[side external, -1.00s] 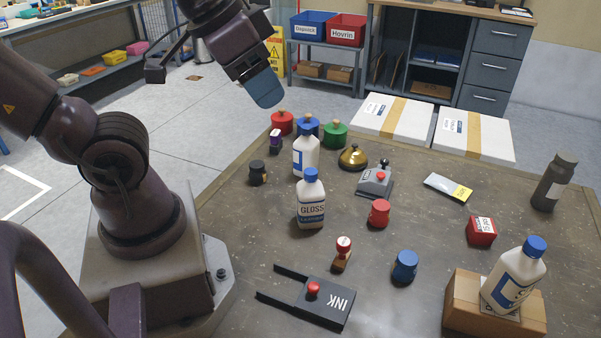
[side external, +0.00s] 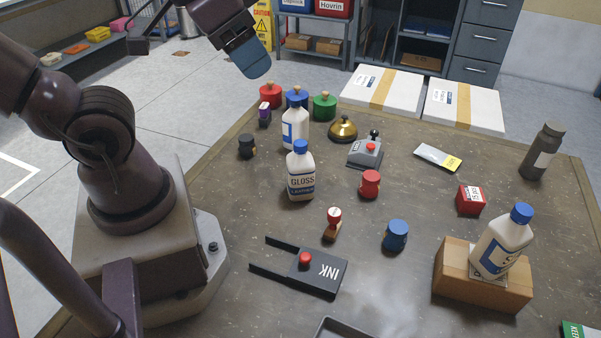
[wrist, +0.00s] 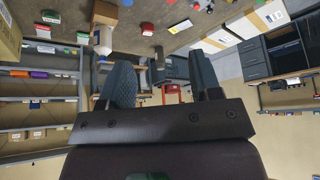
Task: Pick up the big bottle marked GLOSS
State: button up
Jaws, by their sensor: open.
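My gripper (side external: 256,66) is high above the far left edge of the table, away from the bottles. The wrist view shows its two fingers (wrist: 163,82) spread apart with nothing held between them.
A stamp (side external: 332,224), a black INK holder (side external: 312,273), a red jar (side external: 370,184) and a blue jar (side external: 396,236) stand nearer the front. A bell (side external: 343,128) and a grey switch box (side external: 365,153) are behind. A dark bottle (side external: 541,152) stands at the right.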

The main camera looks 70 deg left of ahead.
jog(key=w+d+f+m+g+y, duration=0.1)
jog(key=d+f+m+g, duration=0.35)
jog(key=f, duration=0.45)
jog(key=m+t+y, duration=0.5)
jog(key=m+y, duration=1.1)
jog(key=m, duration=0.2)
send_near(301, 150)
jog(key=x, duration=0.5)
jog(key=shift+a, duration=0.2)
jog(key=shift+x, duration=2.95)
grip_shut()
